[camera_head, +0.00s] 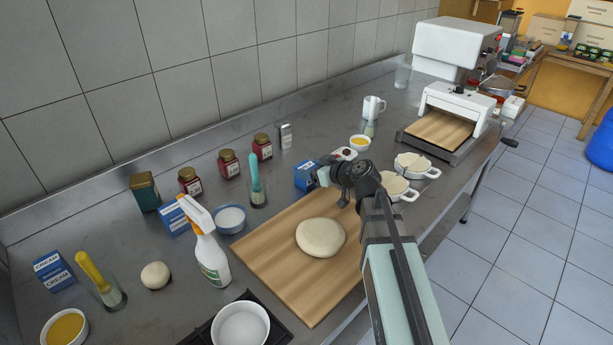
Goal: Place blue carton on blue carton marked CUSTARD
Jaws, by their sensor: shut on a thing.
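A blue and white carton (307,176) is at the tip of my gripper (323,178), which is shut on it near the far edge of the wooden board. I cannot tell whether the carton touches the counter, and its label is too small to read. A second blue and white carton (172,219) stands on the counter to the left, partly hidden behind the spray bottle; its marking is not readable. A third blue carton (54,272), marked CREAM, stands at the far left. I cannot read CUSTARD on any carton.
The wooden board (275,254) bears a dough round (320,237). Between the cartons stand a spray bottle (209,252), a bowl of white stuff (230,218) and a glass with a turquoise-handled tool (257,185). Red jars (229,164) line the back. White lidded pots (395,186) stand right.

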